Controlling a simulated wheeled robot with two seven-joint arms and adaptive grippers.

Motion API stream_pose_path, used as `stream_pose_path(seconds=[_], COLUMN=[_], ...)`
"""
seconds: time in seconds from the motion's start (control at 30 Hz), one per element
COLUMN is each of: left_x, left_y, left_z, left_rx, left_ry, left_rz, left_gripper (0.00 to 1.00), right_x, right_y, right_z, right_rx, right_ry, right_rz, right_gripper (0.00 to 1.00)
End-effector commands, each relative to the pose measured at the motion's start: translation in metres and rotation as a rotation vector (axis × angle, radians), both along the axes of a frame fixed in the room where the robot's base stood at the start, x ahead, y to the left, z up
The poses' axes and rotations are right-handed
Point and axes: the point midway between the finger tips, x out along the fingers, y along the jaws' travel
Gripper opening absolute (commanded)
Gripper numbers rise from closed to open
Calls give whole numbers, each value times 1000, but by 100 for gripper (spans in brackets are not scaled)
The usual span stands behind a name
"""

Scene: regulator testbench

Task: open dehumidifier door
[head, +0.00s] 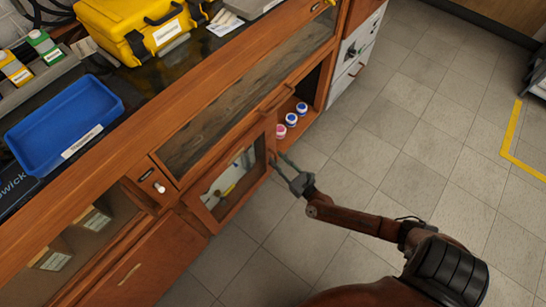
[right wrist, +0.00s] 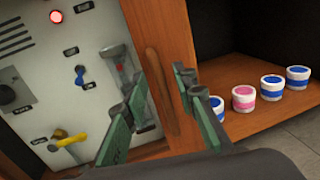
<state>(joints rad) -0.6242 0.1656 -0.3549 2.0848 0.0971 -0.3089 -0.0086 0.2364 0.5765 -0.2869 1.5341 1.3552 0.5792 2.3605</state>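A wooden cabinet door (head: 262,158) with a glass pane is in the middle of the head view, low on the cabinet front. Through or beside it shows a grey control panel (right wrist: 35,75) with a red lamp, a blue switch and a yellow knob. A vertical wooden handle (right wrist: 160,92) shows in the right wrist view. My right gripper (head: 280,163) is at the door's right edge. Its two green-sided fingers (right wrist: 152,85) are apart, with the handle showing between them; I cannot tell whether they touch it. My left gripper is not in view.
An open compartment right of the door holds white jars with blue lids and a pink jar (right wrist: 243,97). A blue tray (head: 66,120) and yellow case (head: 140,25) stand on the counter above. The tiled floor (head: 400,150) to the right is clear.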

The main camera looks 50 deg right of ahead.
Motion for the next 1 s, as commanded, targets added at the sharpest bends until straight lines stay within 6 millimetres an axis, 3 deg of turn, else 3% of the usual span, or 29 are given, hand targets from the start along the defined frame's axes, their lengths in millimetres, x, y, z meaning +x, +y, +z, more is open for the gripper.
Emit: stream_pose_path(seconds=[0.2, 0.47, 0.83, 1.0], left_x=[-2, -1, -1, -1], left_y=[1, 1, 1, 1], left_z=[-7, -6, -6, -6], left_rx=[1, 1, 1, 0], left_ry=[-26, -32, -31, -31], left_rz=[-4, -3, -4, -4], left_gripper=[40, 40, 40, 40], right_x=[17, 18, 18, 17], right_y=[-2, -2, -2, -2], right_z=[-2, 0, -1, -1], right_rx=[-2, -2, -3, -3], right_ry=[2, 2, 2, 2], right_rz=[1, 1, 1, 1], right_gripper=[26, 26, 1, 0])
